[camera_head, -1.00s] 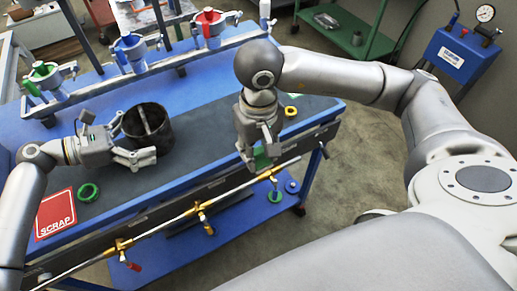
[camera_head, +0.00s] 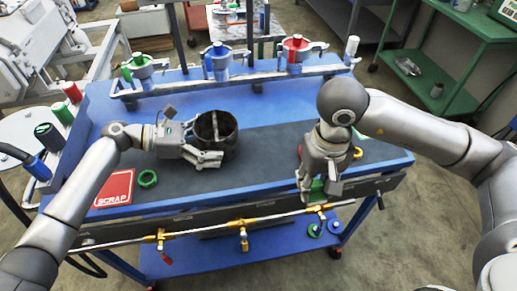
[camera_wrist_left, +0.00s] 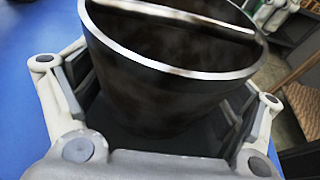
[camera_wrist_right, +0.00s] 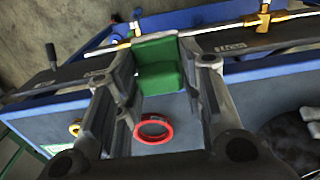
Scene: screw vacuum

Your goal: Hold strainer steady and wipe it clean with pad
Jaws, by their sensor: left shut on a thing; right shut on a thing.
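The strainer (camera_head: 226,148) is a dark, open-topped cylinder with a bar across its mouth, upright on the bench's grey mat. My left gripper (camera_head: 208,158) is shut on its side. In the left wrist view the strainer (camera_wrist_left: 165,85) sits between the two fingers, with brownish smudges on its wall and a bright rim. My right gripper (camera_head: 318,192) is shut on a green pad (camera_wrist_right: 160,65), which shows between its fingers in the right wrist view. It is over the bench's front edge, to the right of the strainer and apart from it.
A green ring (camera_head: 148,178) and the red SCRAP plate (camera_head: 114,190) lie left on the mat. A red ring (camera_wrist_right: 153,129) lies near my right gripper. Valve assemblies (camera_head: 222,62) line the bench's back rail. The mat between my grippers is clear (camera_head: 265,160).

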